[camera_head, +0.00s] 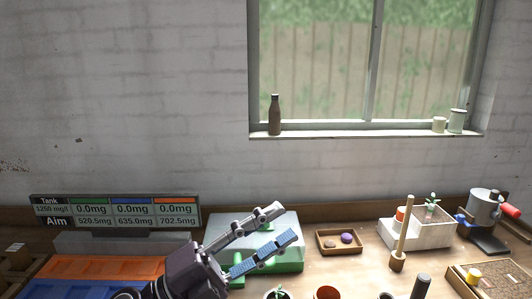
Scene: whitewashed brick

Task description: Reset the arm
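My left gripper (284,222) is in the lower middle of the head view, reaching up and to the right. Its two fingers, with blue ribbed pads, are parallel and apart, with nothing between them. It shows in front of a white box with a green base (290,267), partly hiding it. I cannot tell whether it touches the box. My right gripper does not show.
A display board (115,212) stands at the back left, above orange and blue trays (105,268). On the right are a small wooden tray (339,251), a white box (421,236), an upright wooden stick (403,230) and a grey pot (486,206). Small pots (327,293) line the front.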

